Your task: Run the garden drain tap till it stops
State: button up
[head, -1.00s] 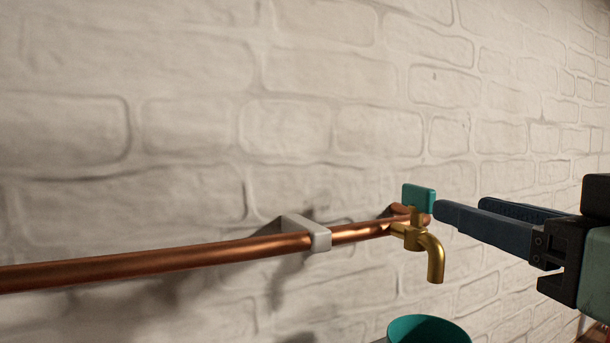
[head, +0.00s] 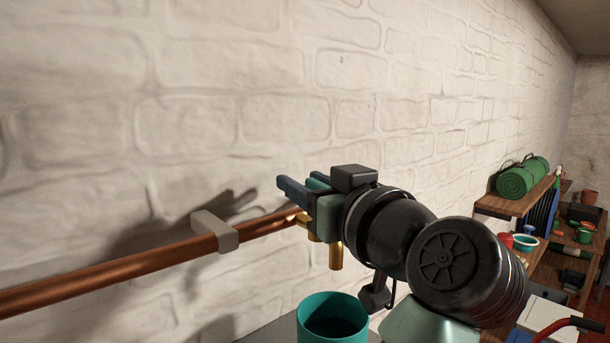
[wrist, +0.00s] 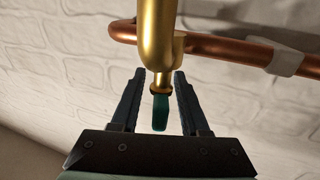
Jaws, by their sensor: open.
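The brass tap (head: 335,257) hangs at the right end of the copper pipe (head: 120,278), its spout pointing down; my arm partly hides it in the head view. In the head view my gripper (head: 297,181) is over the tap. I cannot tell from the pictures whether water runs.
A teal pot (head: 332,309) stands below the tap. A grey bracket (head: 215,231) holds the pipe close to the white brick wall. At right, wooden shelves (head: 515,204) carry a green roll (head: 523,176) and several small items. The wall above the pipe is bare.

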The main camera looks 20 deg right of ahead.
grip_shut()
jog(key=shift+h, duration=0.3)
jog(key=m+h, duration=0.1)
jog(key=h, duration=0.1)
jog(key=m+h+b, duration=0.1)
jog(key=m+h, duration=0.1)
jog(key=h, duration=0.1)
jog(key=shift+d+f, duration=0.1)
jog(key=shift+d, duration=0.3)
jog(key=m+g+h, duration=0.1)
jog(key=h, duration=0.1)
jog(key=m+g+h, duration=0.1)
jog(key=m+h, duration=0.1)
jog(key=d+m+g+h, duration=0.1)
jog(key=m+h, duration=0.1)
jog(key=shift+s, duration=0.25)
jog(key=shift+s+d+m+g+h+b, duration=0.25)
jog(key=shift+m+g+h+b, duration=0.15)
jog(key=shift+m+g+h, duration=0.9)
jog(key=shift+s+d+m+g+h+b, duration=0.3)
jog(key=shift+m+g+h, duration=0.75)
jog(key=shift+g, duration=0.6)
jog(key=shift+s+d+m+g+h+b, duration=0.15)
jog(key=shift+m+g+h+b, duration=0.3)
jog(key=shift+m+g+h, duration=0.85)
jog(key=shift+s+g, duration=0.1)
jog(key=shift+g, duration=0.25)
